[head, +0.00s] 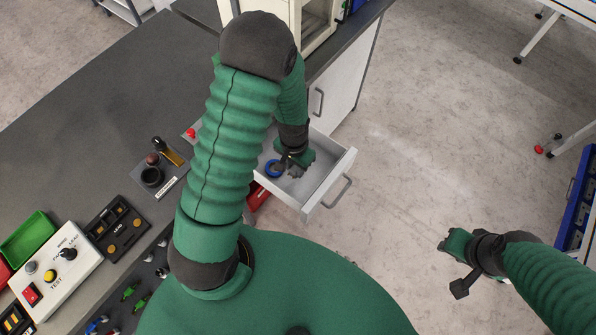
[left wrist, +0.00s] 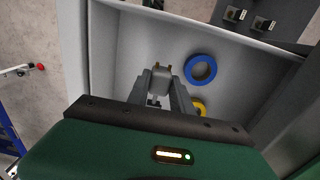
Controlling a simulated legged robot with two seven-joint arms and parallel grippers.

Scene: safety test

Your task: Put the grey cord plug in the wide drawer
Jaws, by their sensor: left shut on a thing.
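The wide drawer (head: 330,190) is pulled out from the bench, and its pale floor and walls also show in the left wrist view (left wrist: 125,50). My left gripper (head: 296,167) is inside the drawer's outline, pointing down. In the left wrist view its two fingers (left wrist: 161,92) are shut on the grey cord plug (left wrist: 161,80), whose brass-coloured prongs point away from the gripper. Whether the plug touches the drawer floor I cannot tell. My right gripper (head: 450,262) is over the open floor at the right, away from the drawer.
A blue ring (left wrist: 200,69) and a yellow ring (left wrist: 198,106) lie in the drawer beside the plug. The bench (head: 90,115) at left carries a test box (head: 58,268), a green bin (head: 28,236) and a black switch panel (head: 117,228). The floor right of the drawer is clear.

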